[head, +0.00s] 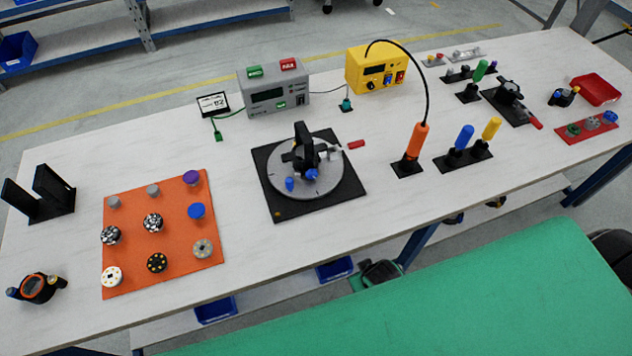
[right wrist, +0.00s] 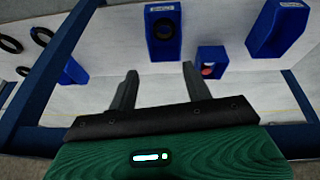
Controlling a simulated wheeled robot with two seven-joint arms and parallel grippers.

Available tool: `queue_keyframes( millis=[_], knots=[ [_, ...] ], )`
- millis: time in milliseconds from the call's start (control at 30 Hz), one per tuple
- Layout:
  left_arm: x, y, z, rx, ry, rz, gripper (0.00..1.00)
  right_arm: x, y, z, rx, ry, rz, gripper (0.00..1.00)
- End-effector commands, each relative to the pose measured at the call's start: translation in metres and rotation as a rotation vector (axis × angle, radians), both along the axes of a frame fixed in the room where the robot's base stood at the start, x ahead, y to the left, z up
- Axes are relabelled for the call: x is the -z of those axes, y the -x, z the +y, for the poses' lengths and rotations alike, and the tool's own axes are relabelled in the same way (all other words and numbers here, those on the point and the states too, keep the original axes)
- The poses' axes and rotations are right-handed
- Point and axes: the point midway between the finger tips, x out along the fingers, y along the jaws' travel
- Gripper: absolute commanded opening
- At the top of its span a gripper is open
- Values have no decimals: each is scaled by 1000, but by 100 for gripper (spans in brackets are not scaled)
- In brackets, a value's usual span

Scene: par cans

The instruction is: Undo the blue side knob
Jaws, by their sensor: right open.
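A black par can fixture (head: 304,152) stands on a round grey turntable (head: 335,190) on a black base plate in the middle of the table. A blue knob (head: 311,174) shows low on the fixture's near side. A second blue piece (head: 290,184) stands close by to its left. I cannot tell from this view how either is fastened. My right gripper (right wrist: 158,82) is open and empty in the right wrist view, with its fingers apart, away from the fixture. My left gripper is not in view.
An orange mat (head: 129,252) with several knobs lies left. A grey box (head: 273,91) and yellow box (head: 376,68) stand behind; an orange-handled tool (head: 415,140) stands right, its cable rising. Blue bins (right wrist: 163,30) show in the right wrist view. Table front is mostly clear.

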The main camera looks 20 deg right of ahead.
Motion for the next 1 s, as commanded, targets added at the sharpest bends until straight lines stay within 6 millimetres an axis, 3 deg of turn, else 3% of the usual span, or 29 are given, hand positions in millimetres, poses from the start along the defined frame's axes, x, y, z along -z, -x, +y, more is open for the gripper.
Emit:
queue_keyframes(
  millis=[100, 200, 433, 700, 833, 1000],
  knots=[
    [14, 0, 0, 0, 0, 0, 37, -51, -9, 3, 18, -2, -49, 50],
    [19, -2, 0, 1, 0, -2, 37, -88, -10, 3, 33, -4, -79, 50],
    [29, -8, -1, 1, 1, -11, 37, -157, -16, 3, 82, -13, -191, 50],
    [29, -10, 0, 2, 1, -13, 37, -199, -77, 19, 157, -116, -544, 50],
    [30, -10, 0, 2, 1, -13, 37, -218, -95, 34, 148, -211, -686, 50],
    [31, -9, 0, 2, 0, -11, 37, -232, -104, 48, 127, -304, -775, 50]
  ],
)
